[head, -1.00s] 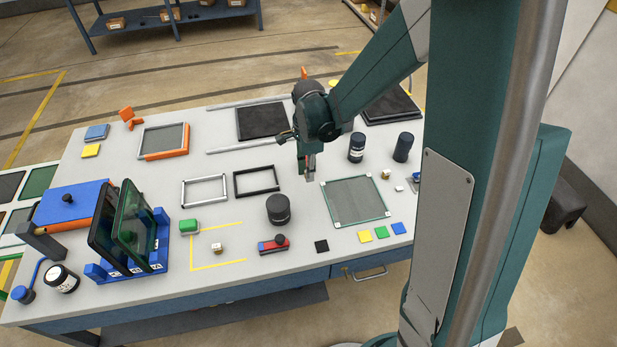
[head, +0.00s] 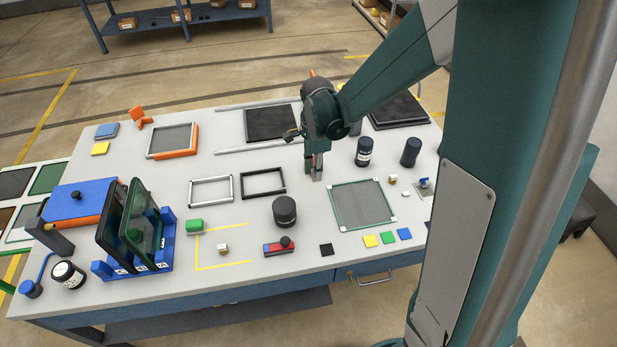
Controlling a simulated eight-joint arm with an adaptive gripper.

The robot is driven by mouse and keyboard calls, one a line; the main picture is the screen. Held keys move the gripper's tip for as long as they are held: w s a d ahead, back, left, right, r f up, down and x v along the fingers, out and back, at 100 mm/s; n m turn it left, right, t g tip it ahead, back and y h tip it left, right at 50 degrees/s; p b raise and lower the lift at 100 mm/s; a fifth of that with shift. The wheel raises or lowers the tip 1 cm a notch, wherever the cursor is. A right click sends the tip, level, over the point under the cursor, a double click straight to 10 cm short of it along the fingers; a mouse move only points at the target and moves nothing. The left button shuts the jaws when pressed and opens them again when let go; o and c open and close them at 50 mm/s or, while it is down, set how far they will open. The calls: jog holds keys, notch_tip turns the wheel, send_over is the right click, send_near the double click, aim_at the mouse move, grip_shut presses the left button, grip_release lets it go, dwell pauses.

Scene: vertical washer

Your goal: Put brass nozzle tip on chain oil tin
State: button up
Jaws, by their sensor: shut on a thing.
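My gripper (head: 317,176) points down over the middle of the table, behind the grey-green mesh panel and right of the black frame. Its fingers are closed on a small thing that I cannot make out. Small brass-coloured pieces with pale tops stand on the table, one inside the yellow corner marks (head: 223,249) and one right of the mesh panel (head: 392,180). I cannot tell whether either is the nozzle tip. Dark cylinders stand at the right (head: 363,152), far right (head: 411,152) and front middle (head: 285,212). I cannot tell which is the chain oil tin.
The mesh panel (head: 362,204) lies in front of my gripper. A black frame (head: 263,193) lies to its left. Blue racks with upright dark panels (head: 130,235) stand at the left. A red and blue block with a dark knob (head: 280,247) sits near the front edge.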

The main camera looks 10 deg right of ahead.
notch_tip(320, 180, up, 9)
jog(key=p, duration=0.5)
send_over(284, 205)
jog(key=shift+f, duration=0.2)
jog(key=shift+f+b, duration=0.4)
jog(key=shift+f, duration=2.5)
jog(key=shift+f, duration=0.1)
jog(key=shift+f, duration=2)
jog(key=shift+f+b, duration=0.2)
jog(key=shift+b, duration=0.1)
jog(key=o, duration=0.9)
